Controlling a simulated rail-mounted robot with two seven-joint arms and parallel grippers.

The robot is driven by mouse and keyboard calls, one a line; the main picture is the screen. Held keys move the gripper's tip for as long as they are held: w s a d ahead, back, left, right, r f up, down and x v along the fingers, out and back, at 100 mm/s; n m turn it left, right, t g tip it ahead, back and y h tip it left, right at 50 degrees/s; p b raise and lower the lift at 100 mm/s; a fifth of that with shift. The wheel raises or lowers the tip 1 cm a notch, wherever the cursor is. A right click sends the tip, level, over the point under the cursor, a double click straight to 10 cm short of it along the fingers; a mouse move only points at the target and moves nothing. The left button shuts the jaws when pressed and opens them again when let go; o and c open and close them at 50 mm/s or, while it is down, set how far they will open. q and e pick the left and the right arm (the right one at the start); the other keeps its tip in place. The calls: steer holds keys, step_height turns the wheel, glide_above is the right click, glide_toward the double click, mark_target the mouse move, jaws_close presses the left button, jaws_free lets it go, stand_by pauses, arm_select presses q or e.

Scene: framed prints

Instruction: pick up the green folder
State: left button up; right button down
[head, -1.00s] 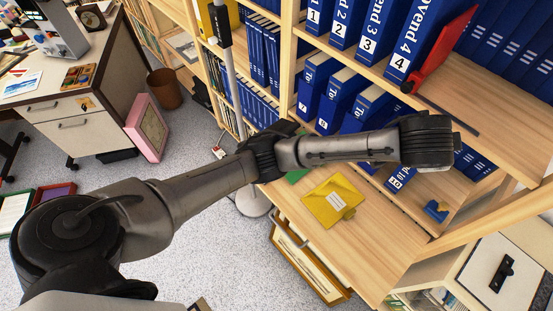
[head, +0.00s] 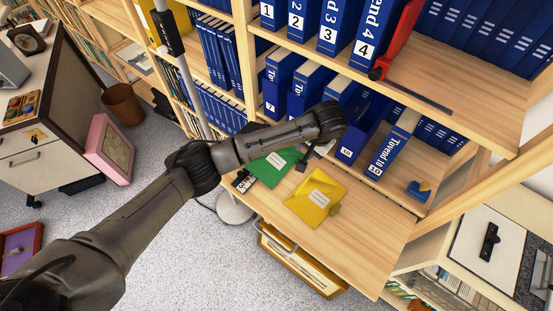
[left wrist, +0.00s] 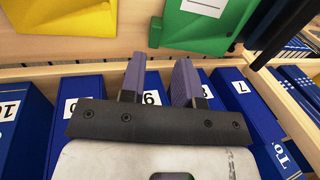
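The green folder (head: 273,166) lies on the wooden desk top below the shelves, with a white label on it. Part of it is hidden behind my left arm in the head view. In the left wrist view the green folder (left wrist: 205,22) is at the top, ahead of the fingers and cut off by the frame edge. My left gripper (left wrist: 160,65) is open, with a clear gap between its two purple-grey fingers and nothing in it. In the head view it is mostly hidden beside the folder, toward the binders. My right gripper is in neither view.
A yellow folder (head: 316,199) lies just right of the green one. Numbered blue binders (head: 389,156) stand on the shelf behind. A small black object (head: 243,181) lies at the desk's left edge. A blue tape dispenser (head: 419,190) sits to the right.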

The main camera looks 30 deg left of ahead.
mark_target(303, 154)
arm_select(q)
steer(key=shift+b+x, duration=0.45)
steer(key=shift+x, duration=1.5)
steer(key=shift+b+x, duration=1.25)
steer(key=shift+x, duration=1.4)
steer(key=shift+w+d, duration=0.15)
steer(key=shift+d, duration=0.1)
jaws_close()
